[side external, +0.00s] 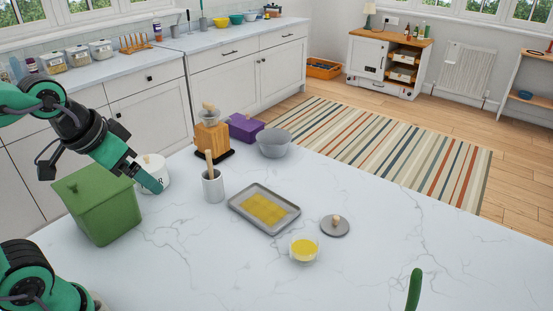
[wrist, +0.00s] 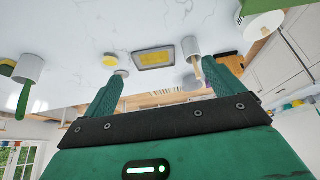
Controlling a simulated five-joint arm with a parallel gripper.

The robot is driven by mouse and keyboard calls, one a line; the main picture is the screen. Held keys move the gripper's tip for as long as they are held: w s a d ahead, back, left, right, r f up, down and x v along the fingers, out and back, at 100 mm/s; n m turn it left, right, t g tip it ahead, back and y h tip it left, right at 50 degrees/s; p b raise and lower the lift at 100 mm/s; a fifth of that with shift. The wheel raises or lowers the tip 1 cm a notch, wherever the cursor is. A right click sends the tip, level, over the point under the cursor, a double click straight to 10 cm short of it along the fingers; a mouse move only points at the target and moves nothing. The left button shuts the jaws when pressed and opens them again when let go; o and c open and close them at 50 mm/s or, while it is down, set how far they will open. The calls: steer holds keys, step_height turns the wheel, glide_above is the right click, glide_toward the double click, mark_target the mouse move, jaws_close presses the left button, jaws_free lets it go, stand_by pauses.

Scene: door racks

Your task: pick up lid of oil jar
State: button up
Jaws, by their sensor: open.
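A small glass jar of yellow liquid (side external: 304,249), apparently the oil jar, stands uncovered on the marble counter. In the wrist view the jar (wrist: 110,61) and lid (wrist: 122,73) are close together near the left finger, the lid partly visible. My gripper (side external: 150,184) is at the left of the counter, by a white canister and a green bin, well away from the lid. In the wrist view its fingers (wrist: 163,70) are apart and empty.
A grey tray with yellow contents (side external: 264,209) and a white crock with a wooden handle (side external: 213,187) stand between my gripper and the lid. The green bin (side external: 100,205) and white canister (side external: 155,181) crowd the gripper.

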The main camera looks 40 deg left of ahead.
steer(key=w+d+r+g, duration=0.1)
steer(key=w+d+r, duration=0.1)
steer(key=w, duration=0.4)
steer(key=w+d+r, duration=0.2)
steer(key=w, duration=0.4)
steer(key=m+g, duration=0.3)
steer(key=g, duration=0.1)
glide_above(336, 217)
steer(key=f, duration=2)
steer(key=shift+a+f, duration=0.25)
steer(key=shift+a, duration=0.05)
steer(key=shift+d+f, duration=0.25)
steer(key=shift+f, duration=0.15)
steer(key=shift+f, duration=0.1)
steer(key=shift+f, duration=1.25)
